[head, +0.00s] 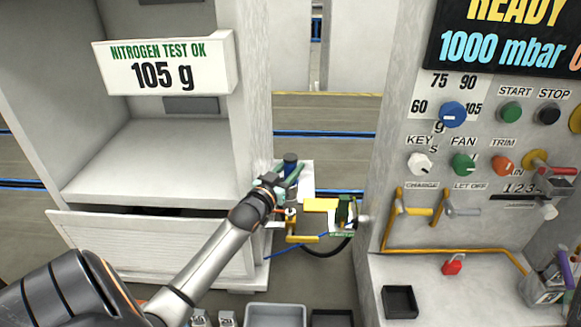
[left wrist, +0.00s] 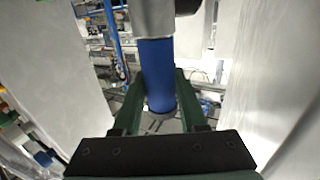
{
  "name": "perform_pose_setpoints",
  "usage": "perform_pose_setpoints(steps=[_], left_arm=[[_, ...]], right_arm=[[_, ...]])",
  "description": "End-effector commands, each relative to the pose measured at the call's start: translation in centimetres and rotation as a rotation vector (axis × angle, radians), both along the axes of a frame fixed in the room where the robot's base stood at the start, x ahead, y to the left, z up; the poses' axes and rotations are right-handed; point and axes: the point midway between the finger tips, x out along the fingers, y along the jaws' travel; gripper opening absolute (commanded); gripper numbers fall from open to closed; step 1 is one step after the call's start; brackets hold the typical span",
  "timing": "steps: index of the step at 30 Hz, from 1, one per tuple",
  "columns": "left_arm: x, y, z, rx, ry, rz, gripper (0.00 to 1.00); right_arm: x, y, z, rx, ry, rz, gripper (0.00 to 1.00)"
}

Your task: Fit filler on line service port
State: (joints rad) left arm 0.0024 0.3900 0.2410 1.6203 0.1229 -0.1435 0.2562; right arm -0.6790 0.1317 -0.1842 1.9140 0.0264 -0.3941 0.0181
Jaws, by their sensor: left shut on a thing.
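My left gripper (head: 291,176) is beside the right wall of the white cabinet in the head view. In the left wrist view its two green fingers (left wrist: 157,100) are shut on a blue cylinder (left wrist: 158,72), which I take to be the filler. The cylinder has a grey metal part at its upper end in that view. Yellow pipework (head: 321,204) lies just right of the gripper; I cannot tell which part is the line service port. My right gripper is not in view.
The white cabinet (head: 255,70) stands close on the left, with a nitrogen test sign (head: 163,65). The control panel (head: 400,120) with knobs and yellow pipes stands on the right. A grey bin (head: 276,310) and a black tray (head: 400,302) are at the bottom.

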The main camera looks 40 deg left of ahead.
Motion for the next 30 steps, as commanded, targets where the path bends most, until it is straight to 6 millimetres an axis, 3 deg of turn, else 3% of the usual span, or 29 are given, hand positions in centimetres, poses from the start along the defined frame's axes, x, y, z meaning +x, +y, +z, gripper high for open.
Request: perform_pose_setpoints(steps=[30], left_arm=[[0.0,0.0,-2.5,0.001,-0.004,-0.001,0.0]], right_arm=[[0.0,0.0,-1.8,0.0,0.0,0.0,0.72]])
